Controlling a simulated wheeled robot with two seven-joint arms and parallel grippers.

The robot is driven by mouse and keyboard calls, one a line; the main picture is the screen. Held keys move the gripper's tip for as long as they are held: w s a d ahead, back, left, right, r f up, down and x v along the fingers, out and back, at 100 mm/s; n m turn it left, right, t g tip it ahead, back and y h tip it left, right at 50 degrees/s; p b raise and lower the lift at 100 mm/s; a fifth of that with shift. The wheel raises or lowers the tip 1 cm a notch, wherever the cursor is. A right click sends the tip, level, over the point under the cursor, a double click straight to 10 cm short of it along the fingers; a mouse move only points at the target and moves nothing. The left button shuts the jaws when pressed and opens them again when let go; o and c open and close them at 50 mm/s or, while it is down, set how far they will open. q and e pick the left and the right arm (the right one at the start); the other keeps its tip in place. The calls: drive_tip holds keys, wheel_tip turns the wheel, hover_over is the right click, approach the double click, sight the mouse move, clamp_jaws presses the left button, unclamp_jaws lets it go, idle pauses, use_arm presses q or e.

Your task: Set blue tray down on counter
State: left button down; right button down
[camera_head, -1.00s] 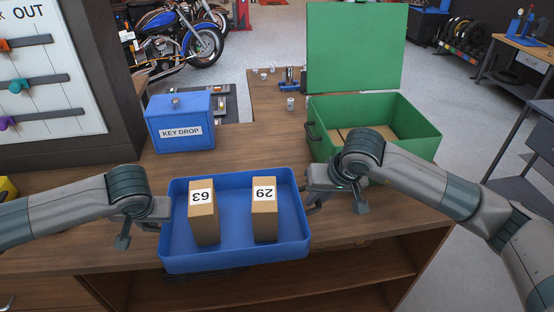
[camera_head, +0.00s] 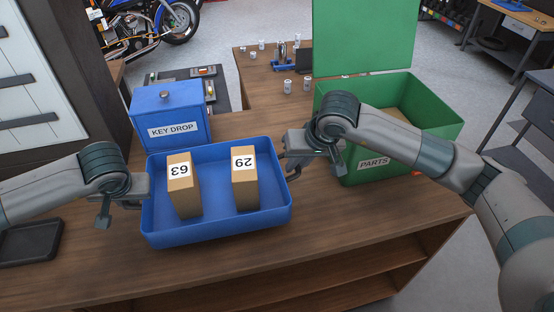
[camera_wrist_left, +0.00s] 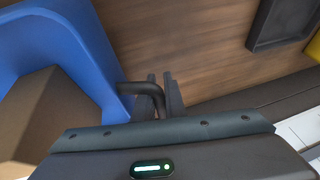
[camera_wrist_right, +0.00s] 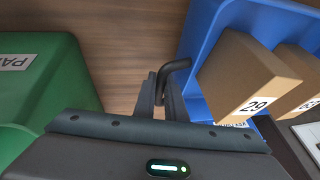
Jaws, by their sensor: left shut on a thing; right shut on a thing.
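The blue tray (camera_head: 220,226) is over the wooden counter (camera_head: 330,240) in the head view, held at both ends. It carries two upright cardboard boxes, marked 63 (camera_head: 184,190) and 29 (camera_head: 245,180). My left gripper (camera_head: 138,190) is shut on the tray's left handle, a dark bar that shows in the left wrist view (camera_wrist_left: 140,88). My right gripper (camera_head: 290,157) is shut on the right handle, which shows in the right wrist view (camera_wrist_right: 172,72). The tray looks level. I cannot tell whether its underside touches the counter.
A blue key drop box (camera_head: 170,118) stands just behind the tray. An open green parts box (camera_head: 375,162) stands to the right, close to my right arm. A dark shallow tray (camera_head: 30,242) lies at the left. Counter is clear in front of the green box.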

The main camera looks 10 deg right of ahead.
use_arm(q)
drive_tip(key=shift+s+r, duration=0.1)
use_arm(e)
drive_tip(key=shift+d+r, duration=0.1)
use_arm(q)
drive_tip(key=shift+f, duration=0.2)
